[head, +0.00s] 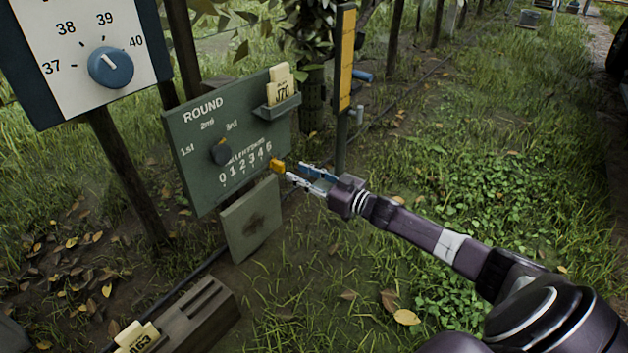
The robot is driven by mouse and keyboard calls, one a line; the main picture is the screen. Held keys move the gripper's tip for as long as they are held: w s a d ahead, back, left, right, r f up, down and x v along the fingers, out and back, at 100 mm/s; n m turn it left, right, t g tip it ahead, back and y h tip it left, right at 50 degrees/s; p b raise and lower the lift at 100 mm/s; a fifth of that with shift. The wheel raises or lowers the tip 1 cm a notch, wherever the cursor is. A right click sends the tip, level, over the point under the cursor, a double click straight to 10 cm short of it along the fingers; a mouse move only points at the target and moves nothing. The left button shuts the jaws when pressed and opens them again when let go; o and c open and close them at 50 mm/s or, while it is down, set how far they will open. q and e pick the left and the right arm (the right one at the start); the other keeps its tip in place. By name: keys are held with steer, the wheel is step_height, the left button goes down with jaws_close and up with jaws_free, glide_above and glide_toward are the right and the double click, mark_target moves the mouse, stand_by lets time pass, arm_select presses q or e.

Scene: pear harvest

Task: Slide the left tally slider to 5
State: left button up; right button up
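The yellow slider knob (277,165) sits at the right end of the number scale on the green ROUND board (190,165). The scale starts at 0 on the left, and the knob is by its highest digits; its exact mark is hard to read. My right gripper (295,172) reaches in from the right. Its two fingers are apart, with their tips just right of the knob. I cannot tell whether a tip touches it. Nothing shows between the fingers. My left gripper is not in view.
A dark round dial (220,152) is on the same board, with a card holder (277,106) at its top right. A blue-knob dial panel (75,50) stands upper left. A post with a yellow strip (347,60) stands behind my gripper. Grass on the right is open.

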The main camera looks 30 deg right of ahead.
steer(key=shift+v, duration=2.3)
